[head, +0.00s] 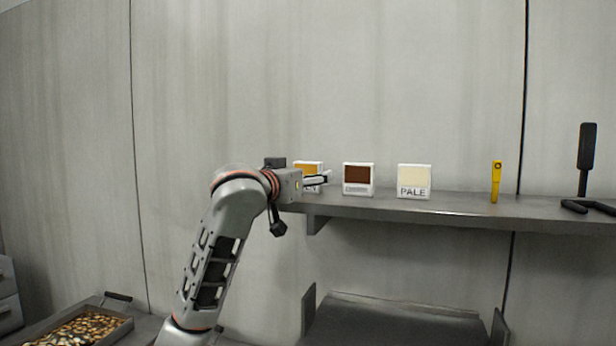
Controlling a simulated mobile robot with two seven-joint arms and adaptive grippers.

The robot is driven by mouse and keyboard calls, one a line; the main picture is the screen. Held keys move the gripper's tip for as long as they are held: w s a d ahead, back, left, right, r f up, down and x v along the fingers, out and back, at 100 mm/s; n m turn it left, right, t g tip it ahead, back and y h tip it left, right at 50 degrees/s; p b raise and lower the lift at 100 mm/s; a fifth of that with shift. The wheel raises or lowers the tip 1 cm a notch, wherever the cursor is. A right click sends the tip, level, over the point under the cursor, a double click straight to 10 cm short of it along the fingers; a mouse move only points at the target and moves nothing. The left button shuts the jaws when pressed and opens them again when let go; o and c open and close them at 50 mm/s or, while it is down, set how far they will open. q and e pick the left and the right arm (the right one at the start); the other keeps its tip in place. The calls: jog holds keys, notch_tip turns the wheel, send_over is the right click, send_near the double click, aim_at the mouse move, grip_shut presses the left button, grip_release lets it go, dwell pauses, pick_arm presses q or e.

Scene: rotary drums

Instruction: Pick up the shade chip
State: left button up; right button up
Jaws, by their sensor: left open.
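Three white-framed shade chips stand upright in a row on the grey wall shelf (450,208). The orange chip (307,167) is at the left, partly hidden behind my left gripper. The dark brown chip (358,175) is in the middle; its label is too small to read. The cream chip (414,180) is at the right and reads PALE. My left gripper (324,179) is open, in front of the orange chip and left of the brown one. I cannot tell whether it touches the orange chip. My right gripper is not in view.
A yellow tool (495,181) and a black paddle-like tool (587,160) stand on the shelf's right part. A tray (128,325) of brown nuts or beans is at the lower left. A dark metal chute or bin (400,318) lies below the shelf.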

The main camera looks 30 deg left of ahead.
pick_arm(q)
jog(key=shift+w+a, duration=0.1)
jog(key=shift+w, duration=0.8)
jog(key=c, duration=1.2)
jog(key=shift+r, duration=0.1)
